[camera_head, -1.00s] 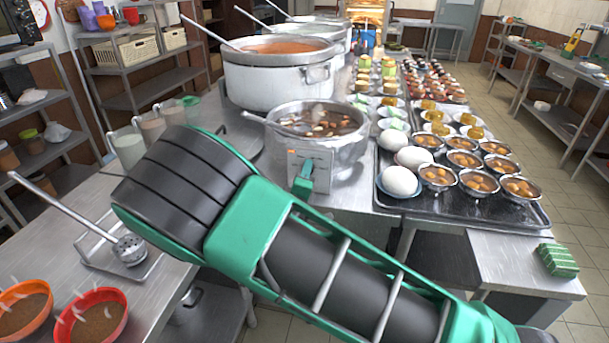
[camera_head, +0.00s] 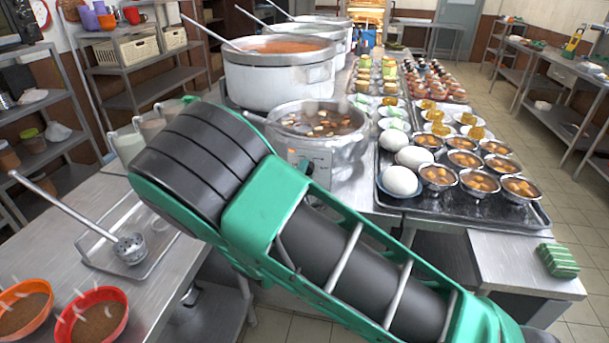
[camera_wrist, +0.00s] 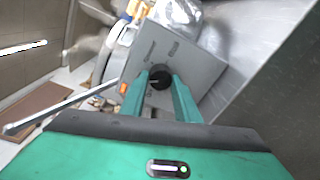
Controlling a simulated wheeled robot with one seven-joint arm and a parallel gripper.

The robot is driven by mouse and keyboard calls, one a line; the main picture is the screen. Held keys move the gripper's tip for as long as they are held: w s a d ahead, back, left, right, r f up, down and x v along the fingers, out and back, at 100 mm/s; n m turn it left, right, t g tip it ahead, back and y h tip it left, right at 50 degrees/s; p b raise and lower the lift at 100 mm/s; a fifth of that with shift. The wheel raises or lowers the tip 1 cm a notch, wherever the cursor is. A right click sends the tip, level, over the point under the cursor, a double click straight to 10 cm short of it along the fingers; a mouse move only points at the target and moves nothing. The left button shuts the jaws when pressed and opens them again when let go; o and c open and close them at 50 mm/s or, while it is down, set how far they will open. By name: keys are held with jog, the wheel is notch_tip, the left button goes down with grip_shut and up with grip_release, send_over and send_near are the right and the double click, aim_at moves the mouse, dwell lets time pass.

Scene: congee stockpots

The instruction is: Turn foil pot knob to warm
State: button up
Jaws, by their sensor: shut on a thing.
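The steel pot (camera_head: 325,145) with brown broth and chunks stands at the front of the pot row. Its grey control panel (camera_head: 320,157) faces me, partly covered by my arm. In the wrist view the panel (camera_wrist: 195,68) appears tilted, with small unreadable markings and an orange light (camera_wrist: 123,88). The round black knob (camera_wrist: 160,73) sits between the two green fingers of my gripper (camera_wrist: 160,83). The fingers are shut on the knob, one on each side. A pale mark shows on the knob; I cannot tell which marking it points at.
A large white stockpot (camera_head: 278,80) with a ladle stands behind.

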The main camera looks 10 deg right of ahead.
jog(key=shift+a+f, duration=0.25)
jog(key=o, duration=1)
jog(key=shift+o, duration=0.2)
jog(key=shift+d+r, duration=0.1)
jog(key=shift+s, duration=0.15)
jog(key=v, duration=1)
jog(key=shift+s, duration=0.2)
